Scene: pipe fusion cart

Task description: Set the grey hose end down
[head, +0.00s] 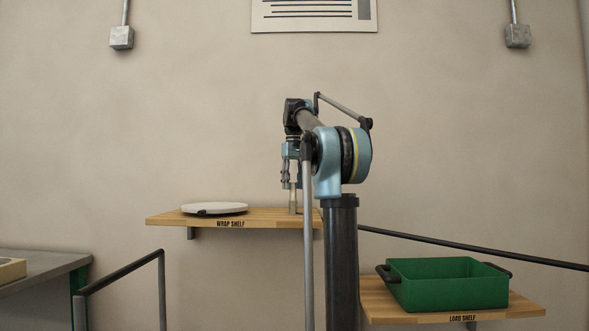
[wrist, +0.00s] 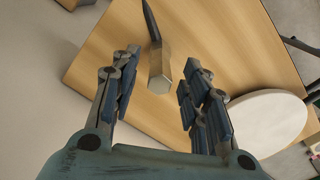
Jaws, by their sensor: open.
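My gripper (head: 291,183) hangs pointing down over the right end of the wrap shelf (head: 265,216). In the wrist view its two fingers (wrist: 161,58) are spread apart. In the head view a slim tan piece (head: 293,201) stands upright on the shelf just below the fingers. A dark narrow pointed strip extends from it in the wrist view; I cannot tell whether this is a part or a shadow.
A white oval plate (head: 215,208) sits on the left of the wrap shelf and shows right in the wrist view (wrist: 268,122). A green crate (head: 450,285) with dark handles stands on the lower load shelf (head: 525,309). A grey bench (head: 45,268) is at left.

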